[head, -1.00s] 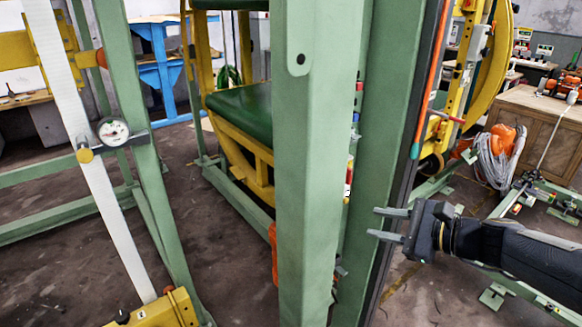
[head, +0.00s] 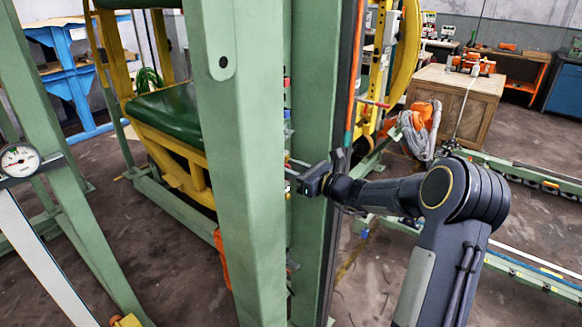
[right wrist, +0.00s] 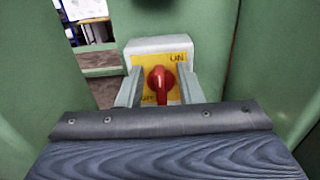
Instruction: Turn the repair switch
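The repair switch shows in the right wrist view as a red rotary knob (right wrist: 160,82) on a yellow plate (right wrist: 178,66) marked ON at the upper right and OFF at the lower left. The plate sits on a pale grey box (right wrist: 150,44) on a green surface. My right gripper (right wrist: 159,72) is open, with one finger on each side of the knob and nothing held. Whether either finger touches the knob cannot be told. In the head view, my right gripper (head: 294,170) reaches between two green posts, its fingertips partly hidden. The switch is hidden there. My left gripper is out of view.
A near green post (head: 240,180) and a far one (head: 310,230) tightly flank my right gripper. A dial gauge (head: 19,160) is at the left. A green and yellow seat (head: 165,115) stands behind. A wooden crate (head: 455,100) is at the back right.

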